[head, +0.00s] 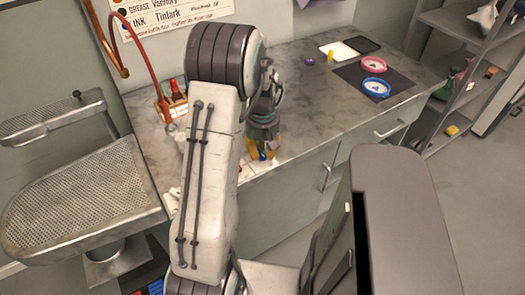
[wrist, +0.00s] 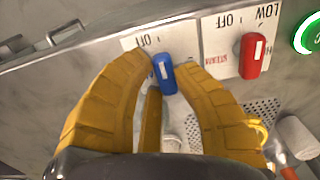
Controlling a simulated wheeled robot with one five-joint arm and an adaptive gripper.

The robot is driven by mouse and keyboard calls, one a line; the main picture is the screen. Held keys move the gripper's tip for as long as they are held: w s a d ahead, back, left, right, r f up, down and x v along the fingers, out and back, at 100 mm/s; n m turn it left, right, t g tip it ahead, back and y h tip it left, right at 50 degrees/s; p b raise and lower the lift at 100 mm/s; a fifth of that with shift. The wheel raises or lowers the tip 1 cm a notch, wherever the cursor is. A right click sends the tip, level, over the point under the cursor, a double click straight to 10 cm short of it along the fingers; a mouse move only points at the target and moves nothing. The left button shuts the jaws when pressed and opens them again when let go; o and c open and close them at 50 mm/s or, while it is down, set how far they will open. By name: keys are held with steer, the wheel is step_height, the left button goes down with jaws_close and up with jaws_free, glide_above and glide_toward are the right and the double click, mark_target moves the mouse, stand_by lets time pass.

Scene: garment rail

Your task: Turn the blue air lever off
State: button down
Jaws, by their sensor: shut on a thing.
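My arm hides part of the counter there.
A red lever (wrist: 250,56) on its own plate, marked OFF and LOW, is right of the blue one. A green round button (wrist: 308,35) is farther right. A perforated pressing board (head: 80,205) stands left of the counter (head: 305,85).

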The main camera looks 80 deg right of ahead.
mark_target(262, 152)
steer(key=shift+f, duration=0.1)
steer(key=c, duration=0.9)
jaws_free()
steer(key=shift+c, duration=0.2)
step_height(262, 152, up, 12)
stand_by(0.5)
